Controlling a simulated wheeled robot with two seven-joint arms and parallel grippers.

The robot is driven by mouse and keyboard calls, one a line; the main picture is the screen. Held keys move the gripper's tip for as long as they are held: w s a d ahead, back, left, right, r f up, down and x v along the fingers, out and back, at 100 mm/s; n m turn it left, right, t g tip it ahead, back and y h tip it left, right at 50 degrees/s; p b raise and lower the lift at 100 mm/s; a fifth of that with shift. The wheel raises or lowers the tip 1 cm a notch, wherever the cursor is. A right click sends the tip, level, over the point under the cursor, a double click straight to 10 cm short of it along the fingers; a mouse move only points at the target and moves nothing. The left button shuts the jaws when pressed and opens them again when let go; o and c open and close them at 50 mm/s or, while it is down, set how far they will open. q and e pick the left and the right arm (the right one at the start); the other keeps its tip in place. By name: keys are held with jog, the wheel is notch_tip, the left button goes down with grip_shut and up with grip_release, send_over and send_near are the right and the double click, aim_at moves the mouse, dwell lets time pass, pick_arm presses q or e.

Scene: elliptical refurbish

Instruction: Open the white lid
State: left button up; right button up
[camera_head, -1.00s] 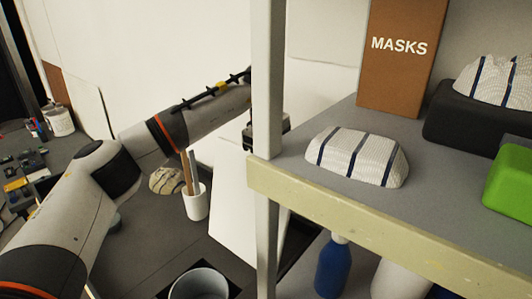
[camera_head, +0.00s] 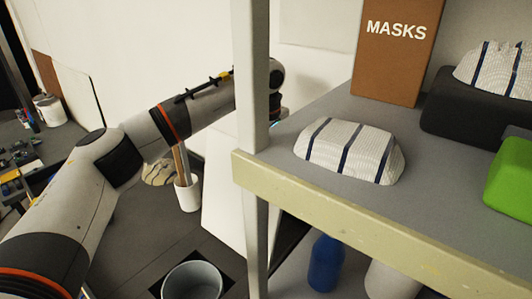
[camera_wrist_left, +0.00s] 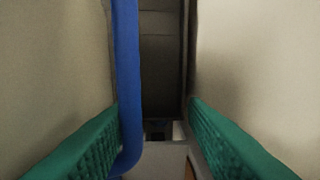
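My left arm reaches in from the left in the head view. Its wrist passes behind the shelf post, and the left gripper (camera_wrist_left: 155,115) is mostly hidden there. In the left wrist view its green ribbed fingers are apart. A narrow blue strip (camera_wrist_left: 127,80) runs between them, close to the left finger; contact is unclear. Pale surfaces fill both sides of that view, with a dark gap in the middle. I cannot clearly identify the white lid. A large white panel (camera_head: 225,205) stands behind and left of the post. My right gripper is not in view.
A shelf (camera_head: 380,225) with a pale post (camera_head: 253,80) stands close on the right. It bears a brown MASKS box (camera_head: 400,65), a striped packet (camera_head: 350,151) and a green item (camera_head: 513,180). A grey bucket (camera_head: 192,282) and white cup (camera_head: 188,194) stand left.

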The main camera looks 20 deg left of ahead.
pick_arm(q)
jog(key=shift+a+r, duration=0.1)
jog(key=shift+r, duration=0.15)
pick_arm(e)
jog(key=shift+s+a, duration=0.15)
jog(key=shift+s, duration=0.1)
